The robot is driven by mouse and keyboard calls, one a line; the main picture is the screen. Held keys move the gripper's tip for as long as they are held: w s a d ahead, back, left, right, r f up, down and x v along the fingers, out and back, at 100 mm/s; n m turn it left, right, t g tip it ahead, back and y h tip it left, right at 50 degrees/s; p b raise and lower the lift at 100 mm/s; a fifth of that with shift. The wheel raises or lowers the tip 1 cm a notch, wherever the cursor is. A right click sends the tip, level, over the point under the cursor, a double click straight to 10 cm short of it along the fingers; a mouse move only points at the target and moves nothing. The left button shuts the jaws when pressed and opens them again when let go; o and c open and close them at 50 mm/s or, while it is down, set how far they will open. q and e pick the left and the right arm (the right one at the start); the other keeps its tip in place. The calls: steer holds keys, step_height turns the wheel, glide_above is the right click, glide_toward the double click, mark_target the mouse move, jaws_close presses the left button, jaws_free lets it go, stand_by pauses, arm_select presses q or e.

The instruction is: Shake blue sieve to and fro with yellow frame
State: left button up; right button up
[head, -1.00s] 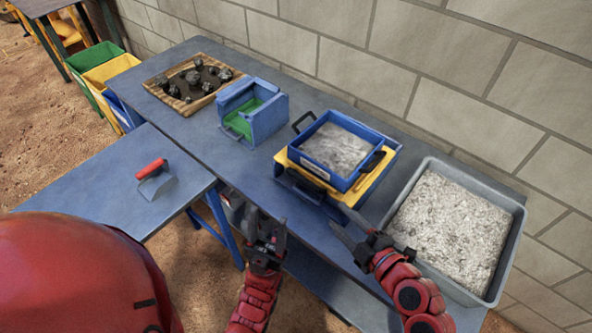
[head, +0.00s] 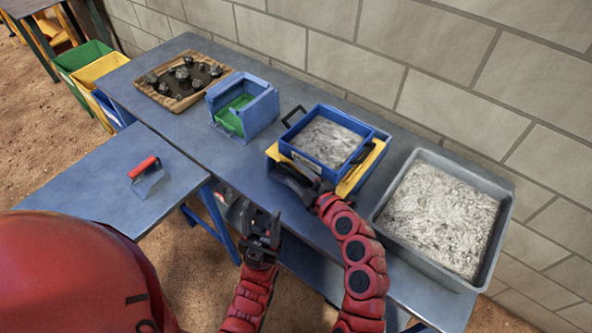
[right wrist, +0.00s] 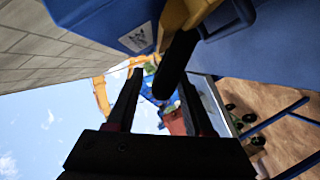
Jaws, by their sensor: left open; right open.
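The blue sieve (head: 318,163) is a square blue box with grey crushed material in it, seated on the yellow frame (head: 350,183) on the long bench. My right gripper (head: 303,187) is open at the near side of the frame. In the right wrist view, a black handle (right wrist: 179,62) reaches between its open fingers (right wrist: 160,105), under the yellow frame (right wrist: 186,12) and a blue wall (right wrist: 105,22). I cannot tell whether the fingers touch it. My left gripper (head: 262,222) is open and empty, lower, in front of the bench edge.
A grey tray of pale crushed material (head: 503,212) stands to the right. A blue box with a green inside (head: 262,112) and a wooden tray of dark stones (head: 222,73) stand to the left. A red-handled scoop (head: 148,176) lies on the side table. A block wall (head: 420,60) runs behind.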

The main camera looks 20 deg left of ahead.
steer(key=shift+w+a+f, duration=0.1)
steer(key=shift+w+a, duration=0.05)
steer(key=shift+a, duration=0.1)
steer(key=shift+c, duration=0.2)
jaws_close()
stand_by(1.2)
